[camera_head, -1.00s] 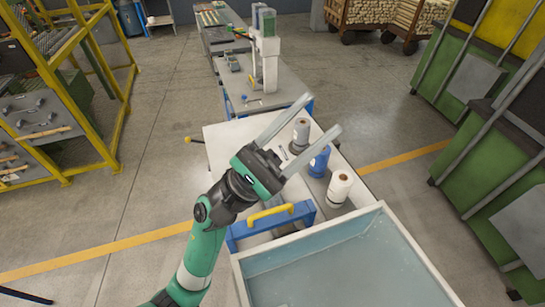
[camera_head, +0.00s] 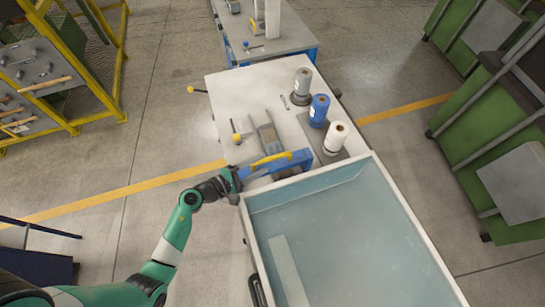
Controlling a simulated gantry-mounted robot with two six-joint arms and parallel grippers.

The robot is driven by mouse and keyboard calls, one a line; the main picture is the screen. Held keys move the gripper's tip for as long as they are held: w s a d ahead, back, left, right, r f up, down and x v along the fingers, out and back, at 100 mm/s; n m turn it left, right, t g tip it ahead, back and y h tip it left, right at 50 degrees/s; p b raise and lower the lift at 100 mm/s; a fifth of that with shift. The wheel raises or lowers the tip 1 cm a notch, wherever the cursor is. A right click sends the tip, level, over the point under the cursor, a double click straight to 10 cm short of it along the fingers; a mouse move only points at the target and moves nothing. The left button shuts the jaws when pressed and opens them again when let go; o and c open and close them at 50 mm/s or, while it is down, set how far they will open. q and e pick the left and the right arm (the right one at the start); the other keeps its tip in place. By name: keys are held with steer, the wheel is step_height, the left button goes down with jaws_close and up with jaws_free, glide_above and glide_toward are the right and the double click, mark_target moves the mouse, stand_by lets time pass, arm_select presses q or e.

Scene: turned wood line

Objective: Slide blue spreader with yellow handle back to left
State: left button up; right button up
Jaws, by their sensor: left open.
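The blue spreader (camera_head: 298,161) with its yellow handle (camera_head: 272,158) lies across the white table between the roll stands and the shallow basin. My left gripper (camera_head: 235,184) is at the spreader's left end, by the table's left edge. It is open, but its fingers are small and partly hidden, and I cannot tell whether they touch the spreader. My right gripper is not in view.
The basin (camera_head: 340,240) fills the table's front. Grey (camera_head: 302,82), blue (camera_head: 319,110) and white (camera_head: 336,138) rolls stand to the right. A metal channel piece (camera_head: 267,137) lies behind the spreader.

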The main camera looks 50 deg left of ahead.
mark_target(267, 161)
arm_select(q)
steer(key=x, duration=0.5)
steer(key=shift+w+b, duration=0.35)
steer(key=shift+w, duration=0.05)
jaws_close()
stand_by(0.9)
